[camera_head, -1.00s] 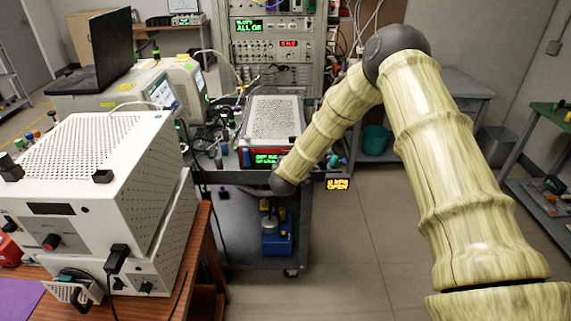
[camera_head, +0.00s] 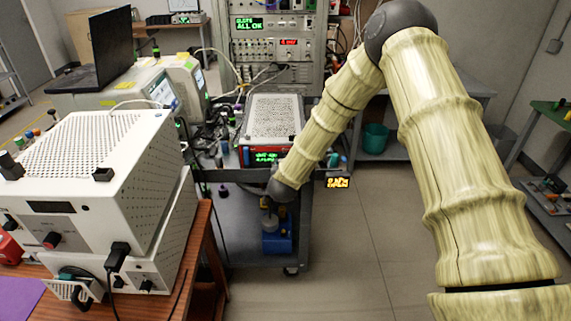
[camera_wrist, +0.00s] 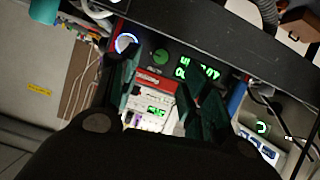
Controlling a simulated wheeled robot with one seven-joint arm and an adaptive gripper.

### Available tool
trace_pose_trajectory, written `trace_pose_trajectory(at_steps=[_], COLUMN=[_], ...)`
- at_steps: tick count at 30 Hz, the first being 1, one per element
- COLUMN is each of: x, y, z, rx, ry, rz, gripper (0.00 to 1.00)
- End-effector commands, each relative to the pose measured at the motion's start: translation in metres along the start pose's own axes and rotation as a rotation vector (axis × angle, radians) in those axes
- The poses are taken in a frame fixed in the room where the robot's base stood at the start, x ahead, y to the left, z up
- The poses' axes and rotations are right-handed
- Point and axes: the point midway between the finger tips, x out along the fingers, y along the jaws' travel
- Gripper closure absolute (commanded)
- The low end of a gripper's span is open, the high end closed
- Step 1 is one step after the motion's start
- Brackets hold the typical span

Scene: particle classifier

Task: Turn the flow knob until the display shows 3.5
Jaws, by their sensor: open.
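The classifier, a box with a perforated light top (camera_head: 273,118) and a red-edged front, sits on a grey cart. Its green-lit display (camera_head: 265,157) faces me; the text is too blurred to read. In the wrist view green display text (camera_wrist: 197,70) shows beside a round green knob (camera_wrist: 160,56). A round knob with a bright blue-white ring (camera_wrist: 125,42) lies further left. No label tells me which is the flow knob. My gripper (camera_wrist: 165,76) is open, its dark green fingers on either side of the green knob's area; contact cannot be told. My arm hides the gripper in the head view.
The cart (camera_head: 300,225) carries cables and small bottles around the box. A white instrument stack (camera_head: 100,165) stands on a brown table at the left. An equipment rack (camera_head: 272,50) is behind.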

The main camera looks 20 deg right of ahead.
Motion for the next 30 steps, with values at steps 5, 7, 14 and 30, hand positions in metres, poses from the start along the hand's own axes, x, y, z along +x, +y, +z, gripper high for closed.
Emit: trace_pose_trajectory(at_steps=[5, 7, 14, 30], x=[-0.032, -0.041, -0.058, -0.070], y=[-0.001, -0.001, 0.000, -0.002], z=[-0.001, 0.000, 0.000, 0.049], rx=[-0.001, -0.001, 0.000, -0.022], ry=[0.001, 0.000, 0.000, -0.073], rz=[-0.001, -0.001, 0.000, -0.039], gripper=[0.54, 0.54, 0.54, 0.54])
